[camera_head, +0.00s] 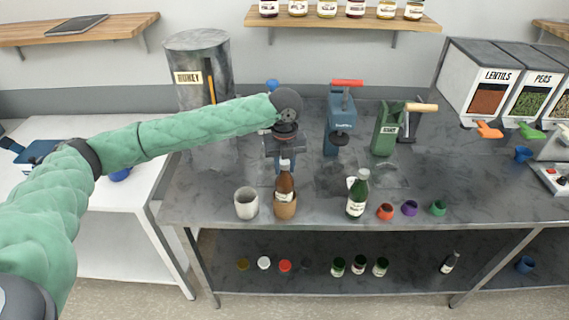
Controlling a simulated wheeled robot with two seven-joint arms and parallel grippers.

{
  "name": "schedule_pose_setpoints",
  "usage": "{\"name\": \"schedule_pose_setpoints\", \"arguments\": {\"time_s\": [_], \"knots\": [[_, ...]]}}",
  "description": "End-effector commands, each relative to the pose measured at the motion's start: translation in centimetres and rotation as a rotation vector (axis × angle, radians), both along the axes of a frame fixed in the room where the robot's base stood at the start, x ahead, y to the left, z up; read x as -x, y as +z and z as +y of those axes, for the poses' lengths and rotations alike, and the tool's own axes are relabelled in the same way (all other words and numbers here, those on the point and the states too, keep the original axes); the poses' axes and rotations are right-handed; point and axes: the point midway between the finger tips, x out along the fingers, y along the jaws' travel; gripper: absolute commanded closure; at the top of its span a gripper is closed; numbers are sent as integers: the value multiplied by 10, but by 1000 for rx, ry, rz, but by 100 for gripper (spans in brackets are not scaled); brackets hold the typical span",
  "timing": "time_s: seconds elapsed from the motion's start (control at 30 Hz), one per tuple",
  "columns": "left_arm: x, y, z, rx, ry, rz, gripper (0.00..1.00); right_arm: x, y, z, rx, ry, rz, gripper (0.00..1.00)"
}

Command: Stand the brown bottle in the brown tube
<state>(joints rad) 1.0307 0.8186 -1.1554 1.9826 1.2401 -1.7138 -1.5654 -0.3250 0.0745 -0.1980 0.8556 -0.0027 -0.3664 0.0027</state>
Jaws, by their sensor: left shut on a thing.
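The brown bottle (285,182) stands upright near the front edge of the grey table. Its lower end is hidden by the brown tube (285,210) and appears to be inside its mouth. I cannot tell whether it rests on the bottom. My left gripper (286,162) is above the tube, shut on the bottle's neck from above. My right gripper is not in view.
A whitish cup (246,204) stands close on the tube's left. A green bottle (357,196) stands to its right, then small red (385,211), purple and green cups. Blue (340,120) and green (388,130) stations stand behind. The table's front edge is close.

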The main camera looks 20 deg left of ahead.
Motion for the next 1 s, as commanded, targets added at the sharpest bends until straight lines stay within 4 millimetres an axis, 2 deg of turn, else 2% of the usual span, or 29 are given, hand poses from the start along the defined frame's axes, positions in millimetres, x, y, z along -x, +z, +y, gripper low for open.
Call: {"name": "schedule_pose_setpoints", "arguments": {"time_s": [0.43,0.57,0.9,0.93,1.0], "knots": [[0,-9,0,0,0,-1,100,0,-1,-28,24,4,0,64],[0,-11,0,0,0,-1,100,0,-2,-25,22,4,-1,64],[0,-12,0,0,0,-1,100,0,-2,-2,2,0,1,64],[0,-12,0,0,0,-1,71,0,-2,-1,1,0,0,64],[0,-12,0,0,0,-1,57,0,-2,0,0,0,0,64]]}}
